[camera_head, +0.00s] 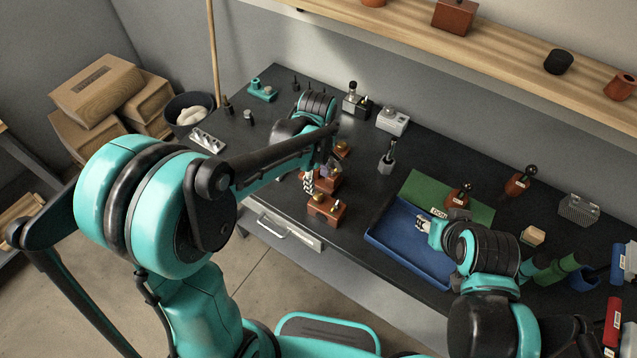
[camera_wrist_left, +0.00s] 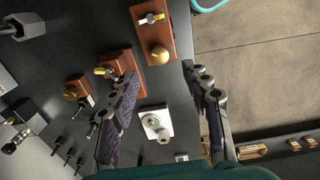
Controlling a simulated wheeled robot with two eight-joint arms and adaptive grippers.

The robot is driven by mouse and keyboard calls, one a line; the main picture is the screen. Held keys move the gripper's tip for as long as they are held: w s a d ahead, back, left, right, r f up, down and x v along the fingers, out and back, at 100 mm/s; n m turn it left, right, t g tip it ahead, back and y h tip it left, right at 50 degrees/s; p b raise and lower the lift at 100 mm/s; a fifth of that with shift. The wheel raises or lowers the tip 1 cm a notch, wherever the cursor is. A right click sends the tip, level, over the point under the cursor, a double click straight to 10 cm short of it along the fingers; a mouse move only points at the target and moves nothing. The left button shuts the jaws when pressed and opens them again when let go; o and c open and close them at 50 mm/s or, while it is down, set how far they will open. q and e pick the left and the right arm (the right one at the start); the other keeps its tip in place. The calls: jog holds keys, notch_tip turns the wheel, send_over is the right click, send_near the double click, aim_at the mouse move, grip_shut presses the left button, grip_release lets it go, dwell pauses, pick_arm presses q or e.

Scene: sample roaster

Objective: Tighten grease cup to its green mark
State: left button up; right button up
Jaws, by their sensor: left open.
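A red-brown block (camera_head: 325,207) stands near the front edge of the dark bench, with a round brass cap on it. In the left wrist view the brass cap (camera_wrist_left: 160,55) sits on the block, with a small pale fitting with a yellow-green part (camera_wrist_left: 150,19) beyond it. I cannot tell whether that part is a mark. My left gripper (camera_head: 313,178) is just above this block, open and empty.
Two similar red-brown blocks (camera_wrist_left: 122,73) (camera_wrist_left: 77,89) stand beside the left finger. A white block with a knob (camera_wrist_left: 156,124) shows below the cap. The blue tray (camera_head: 385,243) and green mat (camera_head: 415,190) lie to the right. A wooden shelf (camera_head: 500,65) runs above the bench.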

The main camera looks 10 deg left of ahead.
aim_at(319, 196)
pick_arm(q)
jog(key=shift+w+d+f, duration=0.1)
jog(key=shift+f, duration=0.25)
notch_tip(319, 196, down, 7)
jog(key=shift+f+b, duration=0.1)
jog(key=shift+b, duration=1)
jog(key=shift+c, duration=0.4)
grip_shut()
